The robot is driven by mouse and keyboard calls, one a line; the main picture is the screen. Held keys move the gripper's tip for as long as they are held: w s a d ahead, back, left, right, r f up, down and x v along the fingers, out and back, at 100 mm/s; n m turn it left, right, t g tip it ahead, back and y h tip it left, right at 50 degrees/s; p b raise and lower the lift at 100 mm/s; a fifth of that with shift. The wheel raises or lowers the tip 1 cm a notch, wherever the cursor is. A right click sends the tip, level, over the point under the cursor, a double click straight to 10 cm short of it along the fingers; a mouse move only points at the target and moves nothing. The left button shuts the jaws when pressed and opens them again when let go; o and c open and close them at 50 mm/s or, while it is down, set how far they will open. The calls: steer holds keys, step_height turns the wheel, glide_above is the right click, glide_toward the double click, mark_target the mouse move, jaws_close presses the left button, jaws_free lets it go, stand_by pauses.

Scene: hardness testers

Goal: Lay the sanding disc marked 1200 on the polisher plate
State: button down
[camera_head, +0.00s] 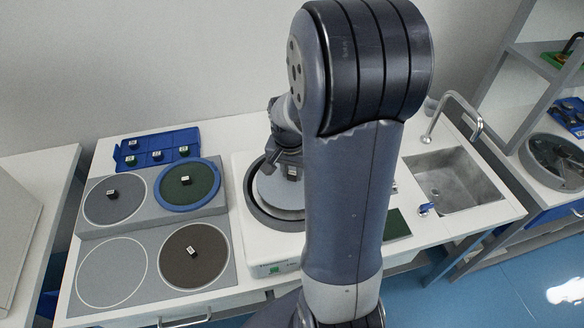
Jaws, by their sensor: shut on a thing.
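The polisher is a white unit with a dark round bowl (250,208) in the middle of the bench. A light grey disc (275,191) shows in or just above the bowl, partly hidden by my arm. A small labelled block (292,173) stands on it; its marking is too small to read. My gripper (289,168) points down over the bowl and is shut on this block. I cannot tell whether the disc touches the polisher plate, which is hidden beneath it.
The grey disc rack (150,231) left of the polisher holds a grey disc (103,208), a green disc (198,193) and a brown disc (180,271), each with a block. Its front-left place (112,272) is empty. A blue tray (127,150) stands behind, a sink (455,180) right.

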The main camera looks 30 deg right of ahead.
mark_target(291, 184)
steer(key=shift+f+b, duration=0.55)
steer(key=shift+f, duration=0.3)
stand_by(0.3)
steer(key=c, duration=1.1)
jaws_free()
steer(key=r, duration=0.7)
steer(key=s+a+r, duration=0.1)
steer(key=r, duration=0.2)
steer(key=shift+r+b, duration=0.3)
steer(key=shift+r, duration=0.1)
steer(key=shift+f, duration=0.1)
